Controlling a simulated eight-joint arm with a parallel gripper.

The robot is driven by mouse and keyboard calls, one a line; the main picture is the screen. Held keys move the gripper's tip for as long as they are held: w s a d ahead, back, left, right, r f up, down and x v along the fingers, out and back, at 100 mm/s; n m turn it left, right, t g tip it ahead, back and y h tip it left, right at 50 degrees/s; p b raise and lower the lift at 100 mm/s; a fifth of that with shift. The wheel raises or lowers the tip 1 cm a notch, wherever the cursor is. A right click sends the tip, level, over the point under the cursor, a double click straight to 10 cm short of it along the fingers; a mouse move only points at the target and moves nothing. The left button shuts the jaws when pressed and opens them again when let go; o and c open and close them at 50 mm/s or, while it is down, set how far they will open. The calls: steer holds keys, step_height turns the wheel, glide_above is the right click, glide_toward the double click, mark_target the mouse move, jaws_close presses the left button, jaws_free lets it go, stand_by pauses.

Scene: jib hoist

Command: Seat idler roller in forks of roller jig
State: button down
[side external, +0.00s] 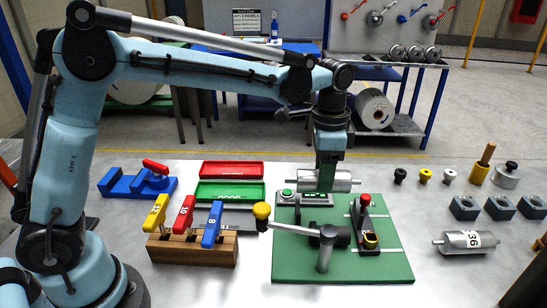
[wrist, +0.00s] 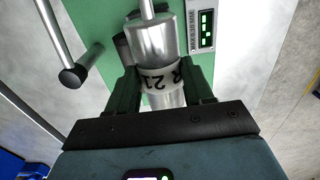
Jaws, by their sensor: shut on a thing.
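My gripper (side external: 325,172) is shut on a silver idler roller (side external: 345,182) around its middle. The roller lies level across the fingers at the back edge of the green base board (side external: 295,264). In the wrist view, my gripper (wrist: 164,78) has its green fingers on both sides of the roller (wrist: 155,42), over a white band with dark lettering. A thin shaft shows at the roller's end. I cannot make out the forks clearly.
A lever with a yellow knob (side external: 261,210) reaches over the board's left side from the post (side external: 325,250). A second roller (side external: 465,242) lies right of the board. A wooden block of colored handles (side external: 192,248) stands left.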

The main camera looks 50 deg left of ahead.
steer(key=shift+w+d+f, duration=0.2)
steer(key=shift+d, duration=0.3)
steer(key=shift+w+d+f, duration=0.15)
steer(key=shift+w+d, duration=0.05)
steer(key=shift+d, duration=0.25)
glide_above(326, 224)
steer(key=shift+f, duration=2.25)
steer(key=shift+f, duration=1.1)
steer(key=shift+c, duration=1.8)
jaws_free()
steer(key=shift+o, duration=0.4)
steer(key=shift+r, duration=3.5)
